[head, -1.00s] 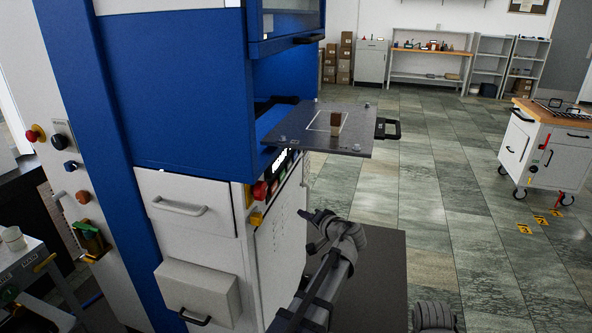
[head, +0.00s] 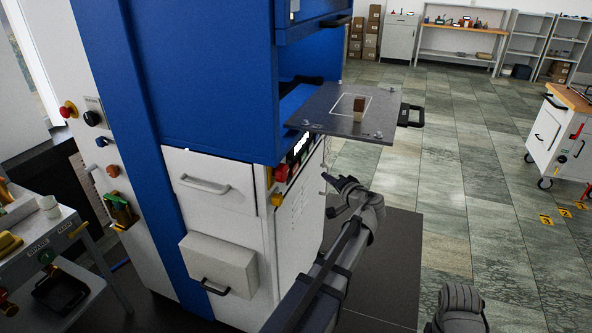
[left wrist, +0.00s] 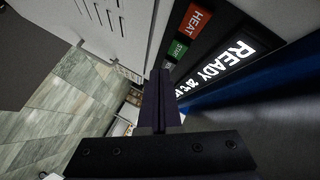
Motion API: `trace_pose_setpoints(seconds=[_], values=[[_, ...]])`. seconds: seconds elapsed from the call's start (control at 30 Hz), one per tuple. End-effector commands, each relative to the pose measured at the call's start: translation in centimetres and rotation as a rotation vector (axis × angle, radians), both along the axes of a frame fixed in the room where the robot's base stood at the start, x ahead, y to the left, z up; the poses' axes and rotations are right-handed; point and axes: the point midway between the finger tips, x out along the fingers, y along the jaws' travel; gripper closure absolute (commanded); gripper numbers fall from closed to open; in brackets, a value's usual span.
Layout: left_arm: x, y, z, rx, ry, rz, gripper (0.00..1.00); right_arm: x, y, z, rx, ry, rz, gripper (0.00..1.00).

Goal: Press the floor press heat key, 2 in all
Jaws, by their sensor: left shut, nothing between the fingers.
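The floor press (head: 210,90) is a tall blue and white machine left of centre in the head view. Its control panel (head: 301,150) is on the side facing right, below the extended plate. In the left wrist view the red heat key (left wrist: 196,20) is at the top, beside a green start key (left wrist: 178,49) and a lit display (left wrist: 228,62) reading "READY". My left gripper (head: 330,181) is shut and empty, just right of and below the panel. In the left wrist view its fingers (left wrist: 160,95) reach toward the panel, apart from the heat key.
A grey plate (head: 345,122) with a small brown block (head: 359,104) sticks out above my left gripper. A red knob (head: 281,173) and a yellow part (head: 277,198) project from the press's corner. Open tiled floor lies to the right, with a white cart (head: 560,135) beyond.

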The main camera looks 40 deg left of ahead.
Motion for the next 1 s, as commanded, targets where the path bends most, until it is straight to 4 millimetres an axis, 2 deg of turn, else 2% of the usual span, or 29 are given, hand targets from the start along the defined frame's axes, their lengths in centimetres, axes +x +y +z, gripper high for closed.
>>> trace_pose_setpoints(seconds=[0.3, 0.5, 0.7, 1.0], values=[[-1.2, 4.4, 0.0, 0.000, 0.000, 0.004, 1.00, 0.0, 0.0, 0.0, 0.000, 0.000, 0.000, 1.00], [-1.5, 6.1, 0.0, 0.000, 0.000, 0.002, 1.00, 0.0, 0.0, 0.0, 0.000, 0.000, 0.000, 1.00], [-1.7, 6.9, 0.0, -0.001, 0.000, 0.001, 1.00, 0.0, 0.0, 0.0, 0.000, 0.000, 0.000, 1.00], [-1.7, 7.0, 0.0, -0.001, 0.000, 0.001, 1.00, 0.0, 0.0, 0.0, 0.000, 0.000, 0.000, 1.00]])
